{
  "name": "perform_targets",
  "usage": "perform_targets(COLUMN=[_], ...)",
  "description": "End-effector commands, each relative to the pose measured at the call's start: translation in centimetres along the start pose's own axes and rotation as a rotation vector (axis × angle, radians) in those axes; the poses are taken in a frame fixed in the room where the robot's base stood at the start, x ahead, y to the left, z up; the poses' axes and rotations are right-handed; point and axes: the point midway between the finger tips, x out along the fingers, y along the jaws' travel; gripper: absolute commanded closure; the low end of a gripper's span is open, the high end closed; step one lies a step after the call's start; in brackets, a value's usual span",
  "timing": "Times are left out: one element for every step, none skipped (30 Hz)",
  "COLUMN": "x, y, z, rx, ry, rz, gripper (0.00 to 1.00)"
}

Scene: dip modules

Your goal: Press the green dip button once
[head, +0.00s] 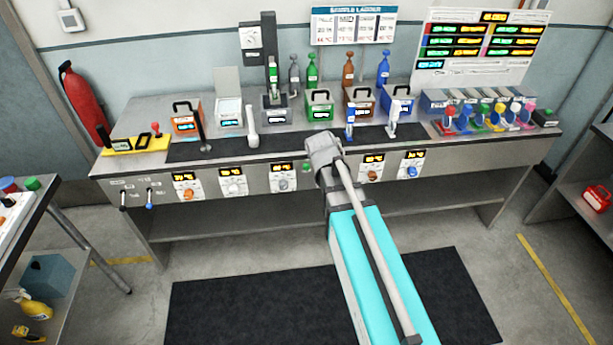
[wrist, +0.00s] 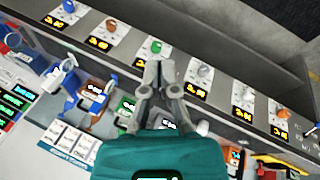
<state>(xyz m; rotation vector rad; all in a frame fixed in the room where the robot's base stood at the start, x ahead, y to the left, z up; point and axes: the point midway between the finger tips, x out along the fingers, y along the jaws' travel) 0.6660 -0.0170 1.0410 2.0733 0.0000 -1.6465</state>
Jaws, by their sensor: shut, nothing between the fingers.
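The green dip button (wrist: 155,47) is a round green knob on the bench's front panel. In the wrist view it sits just past my fingertips, with a small gap visible in the picture. My gripper (wrist: 158,68) is shut and empty, pointing at the front panel near the green module. I cannot tell its exact distance from the button. The green module's small display (wrist: 139,63) shows partly beside my finger.
Other knobs (head: 236,188) lie left.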

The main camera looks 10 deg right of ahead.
Motion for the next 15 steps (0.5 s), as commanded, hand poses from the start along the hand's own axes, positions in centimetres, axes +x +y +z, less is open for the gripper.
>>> perform_targets(x=[1.4, 1.8, 2.3, 2.7, 3.0, 3.5, 3.9, 4.3, 4.8, 5.2, 5.5, 6.0, 6.4, 6.8, 7.2], y=[-0.4, -0.4, -0.5, -0.6, -0.6, -0.7, -0.7, -0.8, -0.9, -0.9, -1.0, -1.1, -1.1, -1.2, -1.3], z=[-0.4, -0.5, -0.8, -0.9, -1.1, -1.4, -1.6, -1.8, -2.0, -2.2, -2.4, -2.6, -2.8, -3.0, -3.2], rx=[-0.013, -0.022, -0.033, -0.040, -0.047, -0.058, -0.066, -0.074, -0.085, -0.093, -0.100, -0.111, -0.119, -0.128, -0.139], ry=[0.007, 0.011, 0.016, 0.019, 0.023, 0.029, 0.032, 0.036, 0.040, 0.044, 0.047, 0.053, 0.056, 0.059, 0.064], rz=[0.012, 0.019, 0.029, 0.035, 0.042, 0.053, 0.060, 0.067, 0.076, 0.083, 0.091, 0.101, 0.107, 0.115, 0.125], gripper=[1.00, 1.00, 1.00, 1.00, 1.00, 1.00, 1.00, 1.00, 1.00, 1.00, 1.00, 1.00, 1.00, 1.00, 1.00])
